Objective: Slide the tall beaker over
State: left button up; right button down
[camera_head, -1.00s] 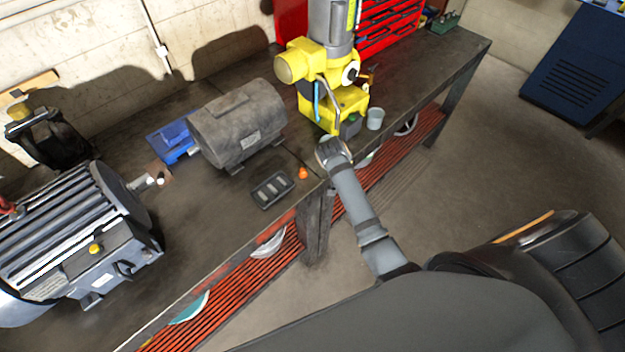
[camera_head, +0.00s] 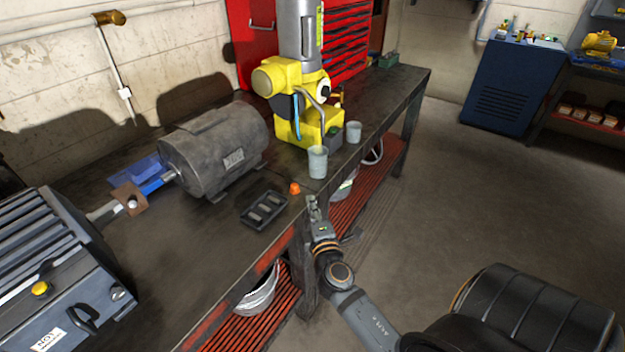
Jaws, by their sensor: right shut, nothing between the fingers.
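The tall beaker (camera_head: 318,163) is a light grey cup standing upright on the dark workbench (camera_head: 160,265), near its front edge and in front of the yellow machine (camera_head: 291,85). A shorter grey beaker (camera_head: 353,132) stands behind it to the right, apart from it. My right gripper (camera_head: 311,203) is shut and empty at the bench's front edge, just below the tall beaker in the picture and apart from it. My left gripper is out of view.
An orange cap (camera_head: 295,188) and a black tray (camera_head: 264,210) with small parts lie left of my right gripper. A grey motor (camera_head: 214,148) stands behind the tray. A red drawer cabinet (camera_head: 345,42) is at the back. The floor to the right is open.

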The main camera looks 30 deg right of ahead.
aim_at(319, 172)
jog(key=p+x, duration=0.1)
jog(key=x, duration=0.6)
jog(key=shift+w+d+r+p, duration=0.1)
jog(key=shift+w+d+p, duration=0.05)
jog(key=shift+w+p, duration=0.25)
jog(key=shift+w+d, duration=0.2)
jog(key=shift+d, duration=0.4)
jog(key=shift+w+d, duration=0.2)
jog(key=shift+d, duration=0.35)
jog(key=shift+w+d+p, duration=0.25)
jog(key=shift+d+p, duration=0.05)
jog(key=shift+d, duration=0.3)
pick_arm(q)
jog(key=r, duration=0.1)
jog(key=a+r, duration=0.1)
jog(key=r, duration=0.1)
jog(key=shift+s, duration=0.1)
pick_arm(e)
jog(key=shift+w+d+f, duration=0.15)
jog(key=shift+d+f, duration=0.1)
jog(key=shift+d, duration=0.05)
jog(key=shift+w+d+b, duration=0.2)
jog(key=shift+d+b, duration=0.1)
jog(key=shift+d, duration=0.25)
jog(key=shift+w+d+b, duration=0.25)
jog(key=shift+d, duration=0.25)
jog(key=shift+w+d, duration=0.1)
jog(key=shift+d, duration=0.05)
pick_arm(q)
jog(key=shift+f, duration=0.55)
